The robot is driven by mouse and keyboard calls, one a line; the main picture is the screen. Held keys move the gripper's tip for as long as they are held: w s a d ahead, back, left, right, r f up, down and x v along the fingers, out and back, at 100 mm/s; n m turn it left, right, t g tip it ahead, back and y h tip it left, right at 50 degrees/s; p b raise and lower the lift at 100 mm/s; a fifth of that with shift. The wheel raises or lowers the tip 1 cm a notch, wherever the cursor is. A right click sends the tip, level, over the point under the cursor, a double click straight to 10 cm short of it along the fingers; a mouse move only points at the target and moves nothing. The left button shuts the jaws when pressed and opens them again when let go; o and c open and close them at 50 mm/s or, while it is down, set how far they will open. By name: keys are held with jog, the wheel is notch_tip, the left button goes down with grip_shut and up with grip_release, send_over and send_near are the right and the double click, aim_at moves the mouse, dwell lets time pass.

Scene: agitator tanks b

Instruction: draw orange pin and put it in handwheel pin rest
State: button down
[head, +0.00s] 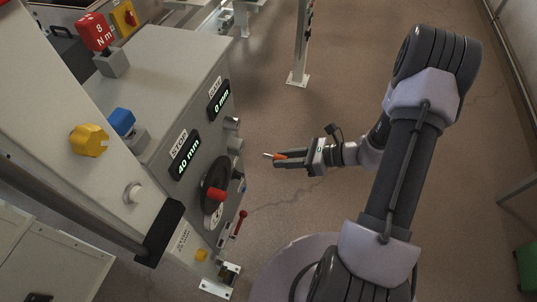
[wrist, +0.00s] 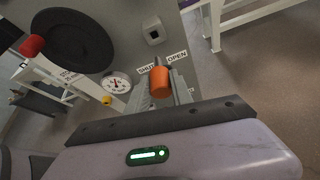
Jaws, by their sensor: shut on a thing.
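My gripper (head: 281,160) is shut on the orange pin (head: 279,157) in the head view. The pin's bare metal tip points left toward the panel, with a gap between them. In the wrist view the orange pin (wrist: 160,83) stands out at the jaws, partly covering the SHUT/OPEN label. The black handwheel (head: 207,184) with a red knob (head: 216,194) is on the panel face, left of and below my gripper. It also shows in the wrist view (wrist: 75,38). I cannot tell for sure which fitting is the pin rest; a grey square socket (wrist: 153,31) sits right of the handwheel.
Two displays, 40 mm (head: 185,156) and 0 mm (head: 219,100), are on the panel. A red lever (head: 239,222) and a dial gauge (wrist: 116,83) are near the handwheel. A post (head: 301,45) stands behind.

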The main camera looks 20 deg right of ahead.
jog(key=shift+d, duration=0.2)
jog(key=shift+w+a+r+b, duration=0.1)
jog(key=shift+w+a+b, duration=0.1)
jog(key=shift+w+a, duration=0.5)
jog(key=shift+w+a+f+b, duration=0.15)
jog(key=shift+w+a, duration=0.3)
jog(key=shift+a, duration=0.45)
jog(key=shift+w+a+r+b, duration=0.2)
jog(key=shift+w+a, duration=0.35)
jog(key=shift+a, duration=0.25)
jog(key=shift+w+a, duration=0.15)
jog(key=shift+a, duration=0.05)
jog(key=shift+w+a+b, duration=0.3)
jog(key=shift+w+a, duration=0.3)
jog(key=shift+a, duration=0.25)
jog(key=shift+w+a+b, duration=0.25)
jog(key=shift+w+a, duration=0.3)
jog(key=shift+a, duration=0.25)
jog(key=c, duration=1.1)
grip_release()
jog(key=shift+o, duration=0.2)
